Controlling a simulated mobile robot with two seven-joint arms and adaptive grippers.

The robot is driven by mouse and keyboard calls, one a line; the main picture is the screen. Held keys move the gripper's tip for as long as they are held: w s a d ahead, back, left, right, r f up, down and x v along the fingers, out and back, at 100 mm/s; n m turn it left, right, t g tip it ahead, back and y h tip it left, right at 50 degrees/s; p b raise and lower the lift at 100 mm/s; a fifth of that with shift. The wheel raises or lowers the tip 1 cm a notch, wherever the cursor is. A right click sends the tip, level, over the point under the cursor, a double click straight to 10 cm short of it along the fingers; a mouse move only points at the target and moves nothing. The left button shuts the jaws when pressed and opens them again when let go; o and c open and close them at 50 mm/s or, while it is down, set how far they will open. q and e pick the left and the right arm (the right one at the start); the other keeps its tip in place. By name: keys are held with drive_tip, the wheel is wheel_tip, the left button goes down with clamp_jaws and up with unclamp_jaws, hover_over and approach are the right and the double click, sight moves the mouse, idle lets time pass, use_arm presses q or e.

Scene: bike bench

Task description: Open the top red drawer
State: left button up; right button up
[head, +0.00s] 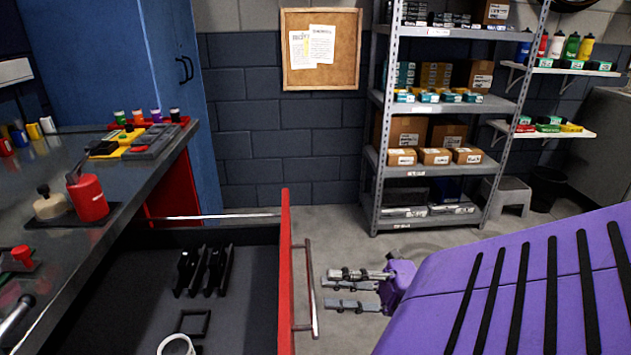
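The red drawer is pulled far out below the bench, and its red front (285,275) stands at the middle of the head view. Its dark grey interior (250,300) is exposed. A long metal bar handle (312,290) runs along the outside of the front. My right gripper (331,289) is just right of the handle, its fingers pointing left at it. The fingers are spread apart with nothing between them, and a small gap to the handle seems to show. My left gripper is not in view.
The drawer holds black parts (205,270) and a white ring (176,345). The dark bench top (110,195) at left carries a red can (88,198) and small tools. A blue cabinet (125,60) and grey shelving (430,100) stand behind. Floor between drawer and shelving is clear.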

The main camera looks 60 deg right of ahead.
drive_tip(key=v, duration=0.5)
drive_tip(key=shift+s+d, duration=0.2)
drive_tip(key=shift+s, duration=0.05)
idle(0.3)
